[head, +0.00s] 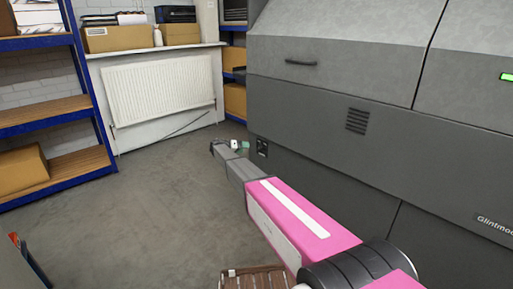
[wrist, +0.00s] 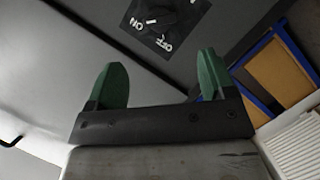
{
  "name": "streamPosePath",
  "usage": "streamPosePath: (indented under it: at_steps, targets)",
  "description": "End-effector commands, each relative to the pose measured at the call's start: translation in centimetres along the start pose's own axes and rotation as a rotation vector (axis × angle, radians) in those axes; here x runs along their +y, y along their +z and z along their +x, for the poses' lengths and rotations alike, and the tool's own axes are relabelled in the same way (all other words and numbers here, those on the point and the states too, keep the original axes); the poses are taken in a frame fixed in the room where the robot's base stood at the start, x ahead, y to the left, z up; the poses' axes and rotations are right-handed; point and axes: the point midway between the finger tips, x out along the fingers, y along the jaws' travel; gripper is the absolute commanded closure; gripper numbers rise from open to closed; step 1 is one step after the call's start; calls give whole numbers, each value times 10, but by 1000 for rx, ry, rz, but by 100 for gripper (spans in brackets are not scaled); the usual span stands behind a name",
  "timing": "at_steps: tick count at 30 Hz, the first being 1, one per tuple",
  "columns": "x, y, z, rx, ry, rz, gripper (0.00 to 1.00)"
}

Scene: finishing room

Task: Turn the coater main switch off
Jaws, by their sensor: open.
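The coater (head: 330,95) is the big grey machine filling the right side of the head view. Its main switch is on a small black plate (head: 262,148) low on the machine's left end. In the wrist view the black switch plate (wrist: 165,22) is at the top, with white ON and OFF lettering upside down. The switch's setting is not clear. My gripper (head: 229,146) is at the end of the outstretched pink arm, just left of the plate in the head view. In the wrist view my gripper (wrist: 161,58) has its green fingers apart, empty, with the plate beyond them.
A blue shelf rack (head: 45,115) stands at the left. A white radiator (head: 158,88) is on the back wall under a ledge with boxes. More blue shelving (head: 236,75) stands behind the coater's end. The grey floor (head: 150,190) between is clear.

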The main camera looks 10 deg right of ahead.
Motion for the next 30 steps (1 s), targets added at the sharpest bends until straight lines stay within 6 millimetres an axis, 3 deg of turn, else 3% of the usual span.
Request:
streamPosePath:
  at_steps: [8, 22, 30]
  targets:
    - [0, 0, 20, 1, 2, 1, 23]
    - [0, 0, 97, 0, 2, 0, 23]
    - [0, 0, 108, 1, 0, 0, 23]
